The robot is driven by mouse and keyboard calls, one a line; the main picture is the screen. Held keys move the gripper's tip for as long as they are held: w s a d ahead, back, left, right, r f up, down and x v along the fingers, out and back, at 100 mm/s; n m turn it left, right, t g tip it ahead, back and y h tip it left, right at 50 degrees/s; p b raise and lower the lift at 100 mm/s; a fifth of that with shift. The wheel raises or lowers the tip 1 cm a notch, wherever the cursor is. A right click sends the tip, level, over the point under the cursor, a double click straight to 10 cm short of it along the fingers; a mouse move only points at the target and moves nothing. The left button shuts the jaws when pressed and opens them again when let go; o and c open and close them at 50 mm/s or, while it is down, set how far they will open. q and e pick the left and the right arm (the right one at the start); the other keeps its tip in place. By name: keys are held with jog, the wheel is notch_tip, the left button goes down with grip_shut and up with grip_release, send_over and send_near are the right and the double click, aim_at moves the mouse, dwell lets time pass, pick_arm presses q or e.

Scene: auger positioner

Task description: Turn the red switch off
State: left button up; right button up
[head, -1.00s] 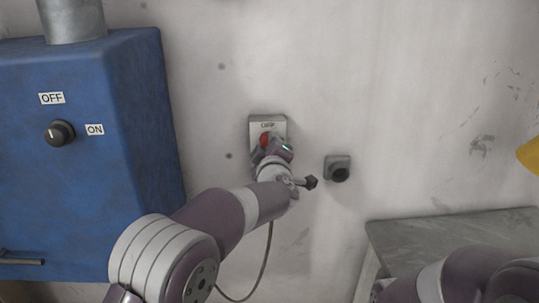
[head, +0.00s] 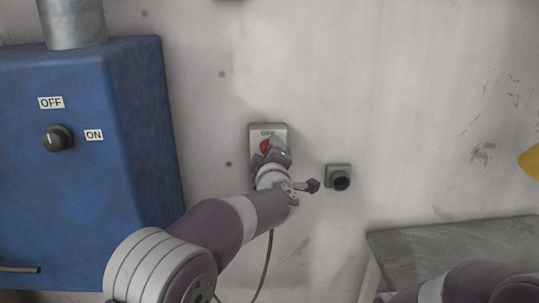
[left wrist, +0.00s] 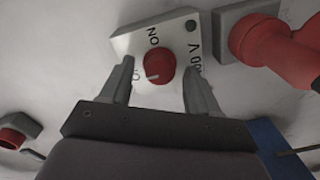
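The red switch (head: 265,146) is a round knob on a light grey plate (head: 281,130) on the wall. My right gripper is out of view; only my right arm shows.
A blue box (head: 85,200) with a black OFF/ON knob (head: 57,138) stands left. A grey socket (head: 338,177) is on the wall to the right. A grey table (head: 440,245) is at lower right. A red plug (left wrist: 275,45) shows in the wrist view.

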pick_arm(q)
jog(key=s+b, duration=0.2)
jog(key=s, duration=1)
jog(key=shift+s+d+r, duration=0.25)
jog(key=shift+s+d, duration=0.1)
